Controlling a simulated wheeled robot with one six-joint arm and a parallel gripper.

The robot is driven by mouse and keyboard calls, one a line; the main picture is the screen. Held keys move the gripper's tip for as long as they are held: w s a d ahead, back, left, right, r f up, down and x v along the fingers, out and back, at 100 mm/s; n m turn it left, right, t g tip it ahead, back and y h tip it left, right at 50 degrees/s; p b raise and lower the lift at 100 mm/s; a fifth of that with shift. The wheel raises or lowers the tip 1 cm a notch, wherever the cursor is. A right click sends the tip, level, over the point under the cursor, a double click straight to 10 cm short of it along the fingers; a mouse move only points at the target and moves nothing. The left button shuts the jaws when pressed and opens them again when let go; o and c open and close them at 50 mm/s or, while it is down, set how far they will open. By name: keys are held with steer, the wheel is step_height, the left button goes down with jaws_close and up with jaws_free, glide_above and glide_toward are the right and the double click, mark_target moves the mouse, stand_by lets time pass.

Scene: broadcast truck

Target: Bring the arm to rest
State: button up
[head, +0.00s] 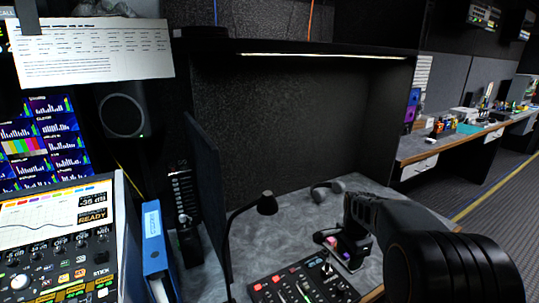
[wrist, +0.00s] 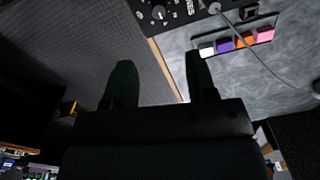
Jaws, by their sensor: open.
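My arm (head: 430,245) reaches in from the lower right over the grey desk (head: 290,215) in the head view. It bends down at the wrist. My gripper (head: 345,252) hangs over the right part of the desk, dark against it, and its fingers are hard to make out there. In the wrist view my gripper (wrist: 160,68) shows two dark fingers apart, with nothing between them. The desk's edge and the floor lie behind the fingers.
Coloured pieces (wrist: 238,42) and a cable (wrist: 262,60) lie beyond the fingers. A blue binder (head: 154,240) stands left. Floor (head: 490,215) is open at right.

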steer(key=s+a+r+n+t+p, duration=0.1)
steer(key=s+a+r+n+p, duration=0.3)
steer(key=s+a+r+n, duration=0.1)
steer(key=s+a+r+n+t+p, duration=0.2)
steer(key=s+a+r+n+p, duration=0.2)
steer(key=s+r+n, duration=0.4)
steer(key=s+n, duration=0.2)
steer(key=s, duration=0.1)
steer(key=shift+a+t+p, duration=0.3)
steer(key=shift+a, duration=0.05)
steer(key=shift+s, duration=0.1)
steer(key=shift+c, duration=0.3)
steer(key=shift+c, duration=0.6)
steer(key=shift+a, duration=0.15)
